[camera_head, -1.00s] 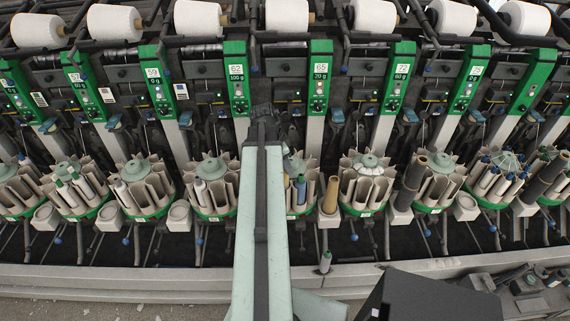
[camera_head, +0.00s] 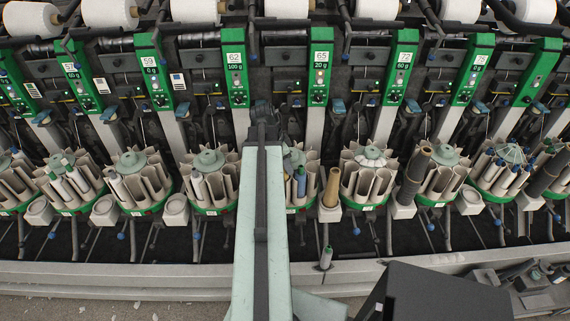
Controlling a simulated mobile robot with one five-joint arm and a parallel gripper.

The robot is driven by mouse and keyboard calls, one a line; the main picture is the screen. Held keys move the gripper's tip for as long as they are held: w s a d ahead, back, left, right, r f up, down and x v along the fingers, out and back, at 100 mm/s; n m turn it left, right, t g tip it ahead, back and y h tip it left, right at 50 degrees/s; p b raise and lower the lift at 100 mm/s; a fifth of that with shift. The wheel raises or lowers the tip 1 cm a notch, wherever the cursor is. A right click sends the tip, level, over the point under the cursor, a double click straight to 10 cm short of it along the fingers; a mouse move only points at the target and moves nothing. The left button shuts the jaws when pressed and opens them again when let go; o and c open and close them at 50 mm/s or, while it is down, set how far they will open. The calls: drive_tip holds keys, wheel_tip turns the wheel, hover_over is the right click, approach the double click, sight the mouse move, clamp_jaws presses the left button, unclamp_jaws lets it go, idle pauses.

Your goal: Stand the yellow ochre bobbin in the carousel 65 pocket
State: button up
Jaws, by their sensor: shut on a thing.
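Carousel 65 (camera_head: 313,172) is a ring of beige pockets on a green base, below the green panel marked 65 (camera_head: 320,66). My arm covers its left part. A blue bobbin (camera_head: 301,182) stands in one of its pockets. My gripper (camera_head: 264,112) is at the far end of my raised arm, seen from behind, in front of the machine and left of panel 65. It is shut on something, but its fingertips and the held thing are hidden. I cannot make out the yellow ochre bobbin for sure.
A tan cone (camera_head: 332,187) stands upright in a holder just right of carousel 65. Carousel 62 (camera_head: 209,170) is on the left and carousel 72 (camera_head: 368,178) on the right. A greyish bobbin (camera_head: 326,258) stands near the front rail (camera_head: 150,274).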

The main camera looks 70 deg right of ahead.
drive_tip(key=shift+f+b, duration=1.65)
drive_tip(key=o, duration=1.3)
drive_tip(key=shift+r, duration=0.1)
drive_tip(key=p+v, duration=0.7)
drive_tip(key=v, duration=0.1)
drive_tip(key=shift+p, duration=0.4)
